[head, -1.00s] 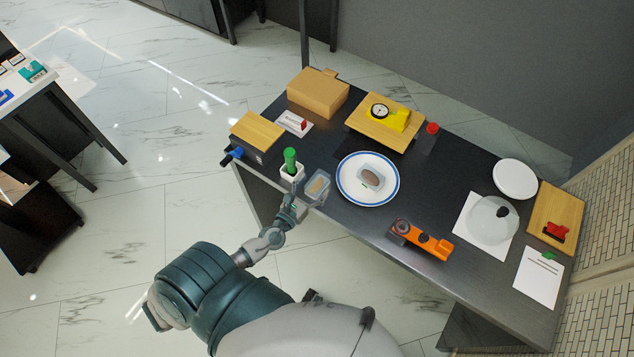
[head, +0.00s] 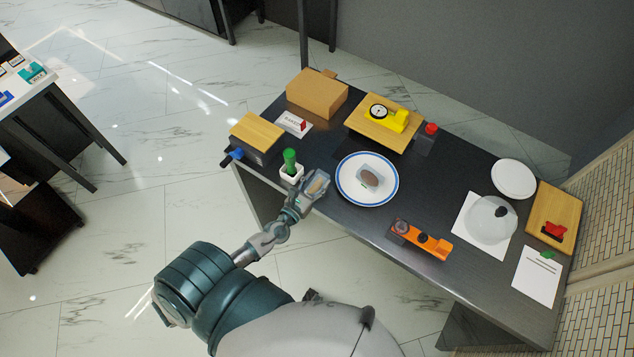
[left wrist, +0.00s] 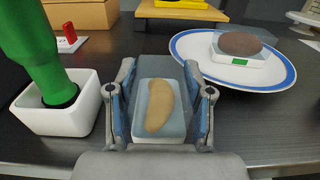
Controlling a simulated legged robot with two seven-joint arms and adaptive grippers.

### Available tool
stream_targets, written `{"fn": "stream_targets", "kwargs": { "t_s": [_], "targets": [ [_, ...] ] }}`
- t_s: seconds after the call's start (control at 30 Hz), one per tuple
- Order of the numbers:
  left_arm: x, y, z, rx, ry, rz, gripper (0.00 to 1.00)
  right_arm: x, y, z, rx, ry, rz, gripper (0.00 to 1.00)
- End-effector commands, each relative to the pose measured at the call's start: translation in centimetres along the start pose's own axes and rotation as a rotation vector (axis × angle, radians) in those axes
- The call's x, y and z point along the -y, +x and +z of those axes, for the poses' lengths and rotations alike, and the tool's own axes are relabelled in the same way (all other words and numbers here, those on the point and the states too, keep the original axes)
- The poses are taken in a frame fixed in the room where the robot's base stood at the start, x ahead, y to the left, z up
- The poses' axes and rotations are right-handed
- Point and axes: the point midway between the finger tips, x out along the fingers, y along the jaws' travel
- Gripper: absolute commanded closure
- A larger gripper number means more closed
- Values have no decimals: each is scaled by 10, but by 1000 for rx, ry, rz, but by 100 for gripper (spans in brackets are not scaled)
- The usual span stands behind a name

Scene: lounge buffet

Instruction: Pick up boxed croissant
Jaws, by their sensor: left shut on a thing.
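The boxed croissant (left wrist: 160,108) is a tan crescent in a clear, pale blue box. It sits between the two fingers of my left gripper (left wrist: 160,112) in the left wrist view, with a finger against each side. In the head view the box (head: 317,182) shows at the table's front edge, left of the plate, with my left gripper (head: 305,194) around it. My left gripper is shut on it. I cannot tell whether the box is clear of the table. My right gripper is not in view.
A white pot with a green-handled thing (head: 291,170) stands close left of the gripper. A blue-rimmed plate (head: 348,190) holding another clear box with a brown item (head: 368,178) is to the right. An orange tool (head: 422,240) lies further right. Dark table surface (head: 430,190) is free beyond the plate.

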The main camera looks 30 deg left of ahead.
Motion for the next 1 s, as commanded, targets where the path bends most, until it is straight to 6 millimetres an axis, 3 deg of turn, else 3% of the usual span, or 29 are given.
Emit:
{"fn": "stream_targets", "kwargs": {
  "t_s": [0.13, 0.27, 0.4, 0.87, 1.0],
  "targets": [
    [0, 0, 8, 1, -1, 1, 84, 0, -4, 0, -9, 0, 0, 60],
    [0, 0, 20, 2, -3, 1, 84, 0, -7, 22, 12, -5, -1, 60],
    [2, -3, 40, 1, -3, 1, 84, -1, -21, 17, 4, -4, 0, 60],
    [70, -99, 42, -3, -3, -1, 84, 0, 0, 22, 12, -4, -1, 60],
    [84, -118, 46, -2, -2, 0, 84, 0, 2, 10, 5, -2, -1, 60]
  ]
}}
